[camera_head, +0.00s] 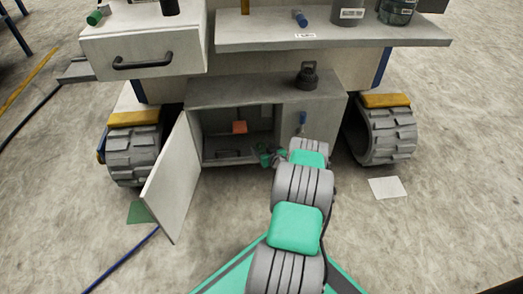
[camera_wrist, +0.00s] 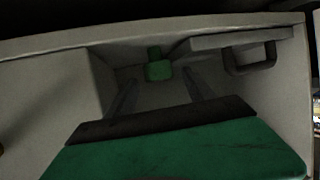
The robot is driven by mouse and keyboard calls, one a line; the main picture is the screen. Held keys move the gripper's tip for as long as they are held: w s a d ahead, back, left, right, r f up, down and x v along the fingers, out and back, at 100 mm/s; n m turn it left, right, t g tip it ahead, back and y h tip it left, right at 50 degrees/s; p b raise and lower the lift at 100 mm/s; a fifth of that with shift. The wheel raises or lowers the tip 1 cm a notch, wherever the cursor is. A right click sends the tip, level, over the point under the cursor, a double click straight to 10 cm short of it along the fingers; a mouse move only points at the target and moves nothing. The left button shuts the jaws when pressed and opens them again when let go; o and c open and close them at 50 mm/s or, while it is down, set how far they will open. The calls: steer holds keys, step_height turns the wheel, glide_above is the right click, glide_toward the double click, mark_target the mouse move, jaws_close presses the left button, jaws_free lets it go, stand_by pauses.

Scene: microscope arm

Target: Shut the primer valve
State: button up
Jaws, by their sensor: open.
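In the wrist view a small green knob-like piece (camera_wrist: 158,69) with a narrow stem sits at the back between my fingertips in the picture. It looks like the primer valve, but I cannot tell its position. My gripper (camera_wrist: 157,90) is open, its two dark fingers apart, with a visible gap between them and the green piece. In the head view my gripper (camera_head: 268,156) is at the right side of the open cabinet (camera_head: 193,136). My arm and gripper hide what lies directly behind them.
The cabinet door (camera_head: 174,180) stands open to the left. An orange-red block (camera_head: 239,127) and a dark handle (camera_head: 227,154) show inside; a handle (camera_wrist: 250,57) also shows in the wrist view. A dark canister (camera_head: 307,77) stands on top. Treaded wheels (camera_head: 388,136) flank the cabinet.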

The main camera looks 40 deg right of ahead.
steer(key=shift+w+d+f, duration=0.2)
steer(key=shift+w+f, duration=0.05)
steer(key=shift+w, duration=0.4)
steer(key=shift+c, duration=0.3)
jaws_close()
